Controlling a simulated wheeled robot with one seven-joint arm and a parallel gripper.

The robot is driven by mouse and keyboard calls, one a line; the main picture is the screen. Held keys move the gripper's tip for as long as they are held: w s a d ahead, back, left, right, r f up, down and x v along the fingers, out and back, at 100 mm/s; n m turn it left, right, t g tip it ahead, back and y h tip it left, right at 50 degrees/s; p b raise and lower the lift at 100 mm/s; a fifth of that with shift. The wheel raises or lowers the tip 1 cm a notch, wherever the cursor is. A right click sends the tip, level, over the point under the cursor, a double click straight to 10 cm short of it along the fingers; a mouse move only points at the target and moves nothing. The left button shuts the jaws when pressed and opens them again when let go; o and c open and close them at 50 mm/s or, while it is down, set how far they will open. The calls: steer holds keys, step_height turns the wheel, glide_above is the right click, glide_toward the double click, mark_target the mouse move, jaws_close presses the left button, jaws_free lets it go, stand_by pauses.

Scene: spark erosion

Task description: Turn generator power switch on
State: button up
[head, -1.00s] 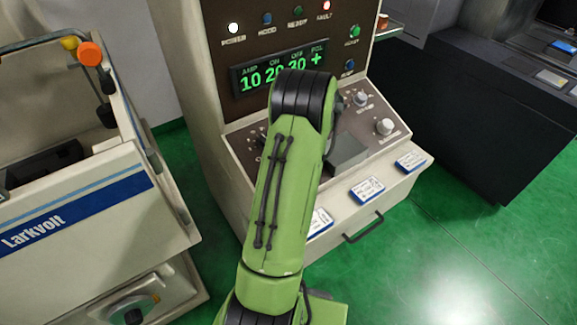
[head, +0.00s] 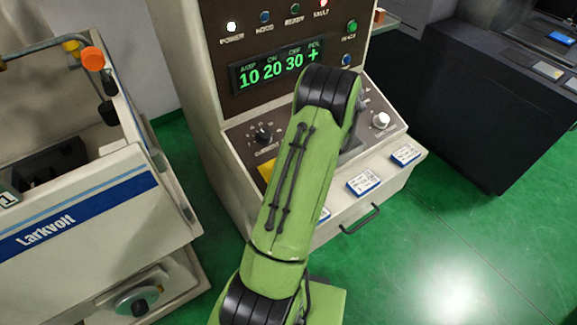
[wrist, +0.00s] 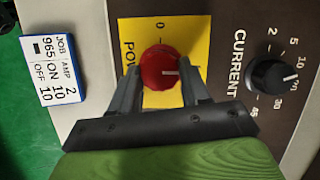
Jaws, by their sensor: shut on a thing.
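The generator power switch is a red rotary knob (wrist: 156,62) on a yellow plate (wrist: 190,30) in the wrist view. Part of the "POWER" lettering is hidden by a finger. In the head view only a corner of the yellow plate (head: 266,170) shows. My arm hides the knob and the gripper there.
The black CURRENT knob (wrist: 274,76) is right of the switch in the wrist view. A job card (wrist: 53,70) lies at left. In the head view the generator display (head: 272,70) reads 10 20 30 + and the POWER lamp (head: 231,27) is lit white. A drawer handle (head: 361,219) sticks out below.

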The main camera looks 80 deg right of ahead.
stand_by(0.3)
steer(key=o, duration=1.1)
steer(key=shift+c, duration=0.2)
steer(key=p+v, duration=0.1)
steer(key=v, duration=1.5)
steer(key=shift+p, duration=0.3)
